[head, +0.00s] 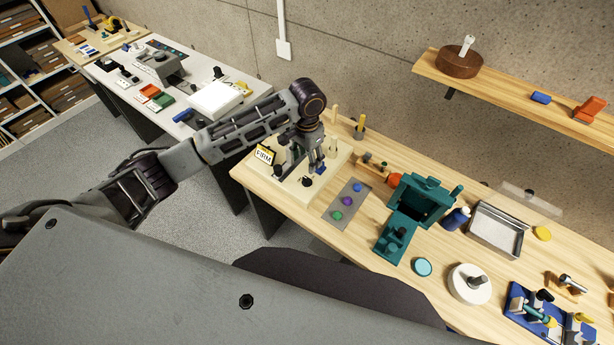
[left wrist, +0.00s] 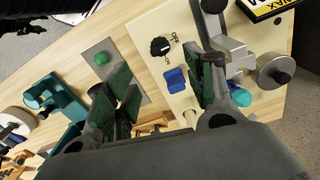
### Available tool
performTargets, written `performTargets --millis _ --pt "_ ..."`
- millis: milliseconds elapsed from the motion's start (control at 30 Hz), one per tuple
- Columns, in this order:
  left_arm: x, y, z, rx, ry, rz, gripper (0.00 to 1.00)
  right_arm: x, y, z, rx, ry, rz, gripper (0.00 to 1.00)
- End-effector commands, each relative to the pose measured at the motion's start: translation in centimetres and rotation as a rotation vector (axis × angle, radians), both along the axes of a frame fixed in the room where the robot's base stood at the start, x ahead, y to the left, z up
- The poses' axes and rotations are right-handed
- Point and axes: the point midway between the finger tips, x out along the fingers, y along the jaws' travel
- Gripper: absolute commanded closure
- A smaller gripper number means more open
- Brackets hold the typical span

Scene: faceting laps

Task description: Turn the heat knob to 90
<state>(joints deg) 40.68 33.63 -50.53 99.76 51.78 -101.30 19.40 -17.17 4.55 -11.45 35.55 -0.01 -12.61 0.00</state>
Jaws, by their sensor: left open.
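A black heat knob (head: 306,181) sits on a cream base board (head: 291,192) at the left end of the wooden bench. In the left wrist view the knob (left wrist: 160,46) shows with small dark markings beside it; I can make out what looks like "OFF", but its exact setting is too small to read. My left gripper (head: 303,166) hangs over the board, close to the knob. In the left wrist view the fingers (left wrist: 168,72) are apart with nothing between them, and the knob lies beyond the gap, apparently untouched. My right gripper is out of view.
A blue block (left wrist: 175,80) is close to the knob. A grey mat (head: 348,203) with coloured stones and a teal box (head: 424,197) are to the right.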

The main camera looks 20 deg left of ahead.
Motion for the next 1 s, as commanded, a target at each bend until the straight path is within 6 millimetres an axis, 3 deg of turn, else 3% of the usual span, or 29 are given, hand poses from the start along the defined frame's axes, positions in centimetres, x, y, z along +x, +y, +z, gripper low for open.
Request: performTargets --millis 600,1000 --pt "0.0 0.0 -8.1 0.001 0.002 0.001 0.46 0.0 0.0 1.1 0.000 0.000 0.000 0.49" --pt "0.0 0.0 -10.5 0.000 -0.001 0.000 0.46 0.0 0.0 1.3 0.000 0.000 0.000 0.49"
